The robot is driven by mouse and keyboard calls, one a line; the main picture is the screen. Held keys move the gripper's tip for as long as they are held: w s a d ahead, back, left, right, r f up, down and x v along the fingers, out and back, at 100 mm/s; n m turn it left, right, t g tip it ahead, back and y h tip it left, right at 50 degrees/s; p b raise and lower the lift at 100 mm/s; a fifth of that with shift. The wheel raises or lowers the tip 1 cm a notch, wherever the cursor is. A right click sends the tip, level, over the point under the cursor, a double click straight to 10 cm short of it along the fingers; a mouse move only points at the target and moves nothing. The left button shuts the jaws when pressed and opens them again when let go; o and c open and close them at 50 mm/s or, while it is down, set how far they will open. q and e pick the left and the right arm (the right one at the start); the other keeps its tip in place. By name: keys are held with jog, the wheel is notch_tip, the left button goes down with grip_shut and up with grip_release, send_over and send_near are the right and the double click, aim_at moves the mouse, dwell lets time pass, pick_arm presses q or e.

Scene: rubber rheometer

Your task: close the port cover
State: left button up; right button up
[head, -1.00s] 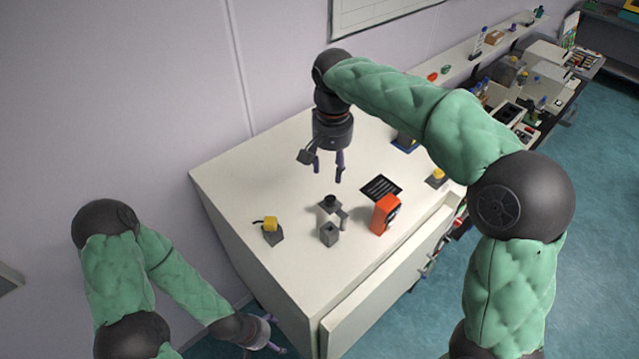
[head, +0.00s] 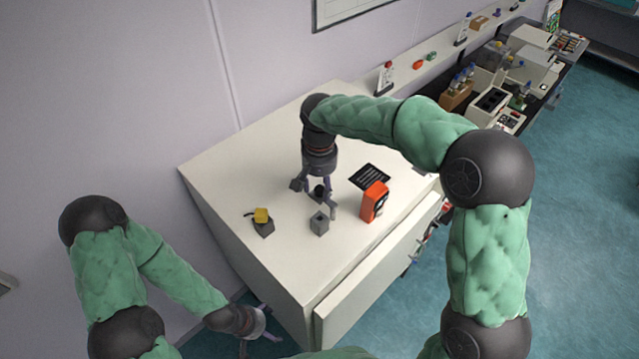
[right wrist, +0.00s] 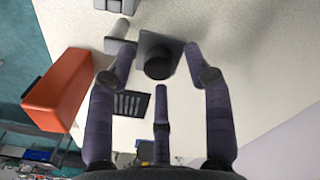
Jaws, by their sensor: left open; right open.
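My right gripper (head: 320,190) is open, pointing down, over a grey square block with a round black knob or cap. The fingers partly hide this piece in the head view. In the right wrist view the black knob (right wrist: 158,65) on the block lies between the spread fingers, but contact is not clear. A light grey cylindrical part (right wrist: 119,36) sits beside it. I cannot tell which part is the port cover. A small grey block (head: 319,223) stands in front. My left gripper (head: 258,324) is open and empty, low beside the bench's left side.
An orange device (head: 374,202) stands right of the right gripper on the white bench (head: 235,165). A black lined panel (head: 370,176) lies behind it. A grey block with a yellow top (head: 262,216) stands at left. The bench's back left is clear.

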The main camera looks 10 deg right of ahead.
grip_shut()
